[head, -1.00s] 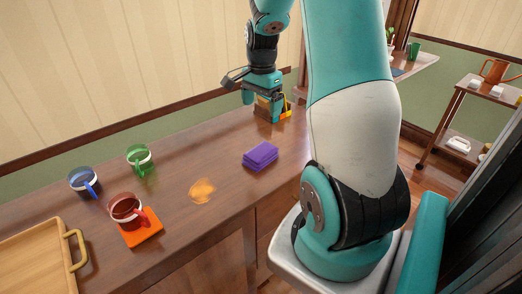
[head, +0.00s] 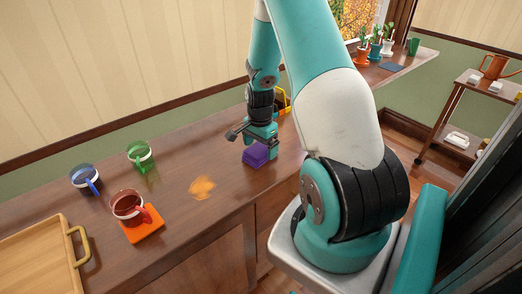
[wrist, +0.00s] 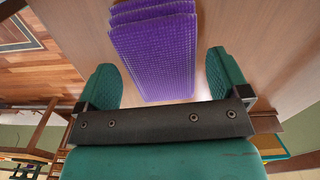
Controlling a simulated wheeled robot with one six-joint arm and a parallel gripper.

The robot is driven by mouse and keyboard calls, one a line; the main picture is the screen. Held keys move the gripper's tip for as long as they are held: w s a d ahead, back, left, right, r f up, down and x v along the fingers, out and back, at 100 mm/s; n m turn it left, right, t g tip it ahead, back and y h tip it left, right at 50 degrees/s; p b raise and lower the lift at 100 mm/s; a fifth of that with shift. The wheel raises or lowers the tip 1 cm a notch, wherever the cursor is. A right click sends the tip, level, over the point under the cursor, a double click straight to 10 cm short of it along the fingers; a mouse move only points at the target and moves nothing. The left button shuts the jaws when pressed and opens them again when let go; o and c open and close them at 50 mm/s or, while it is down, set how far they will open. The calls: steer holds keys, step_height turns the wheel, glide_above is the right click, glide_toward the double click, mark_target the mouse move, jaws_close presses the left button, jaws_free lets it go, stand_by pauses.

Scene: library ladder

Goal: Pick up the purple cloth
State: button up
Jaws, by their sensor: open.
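The folded purple cloth (head: 255,155) lies in a small stack on the wooden counter, near its front edge. My gripper (head: 262,138) is directly at it and hides part of it in the head view. In the wrist view the cloth (wrist: 155,50) shows as several stacked layers. It extends from the top of the picture down between the two green fingers of my gripper (wrist: 162,85). The fingers are open, with a gap on each side of the cloth. I cannot tell how far above the counter the fingertips are.
An orange-yellow spill (head: 202,187) lies left of the cloth. Further left are a green mug (head: 140,156), a blue mug (head: 86,180), a red mug (head: 128,208) on an orange cloth (head: 143,231), and a wooden tray (head: 40,262). A yellow container (head: 282,101) stands behind my gripper.

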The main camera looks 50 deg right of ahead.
mark_target(260, 147)
steer(key=shift+f, duration=0.65)
steer(key=c, duration=1)
steer(key=shift+r, duration=0.1)
step_height(260, 147, up, 20)
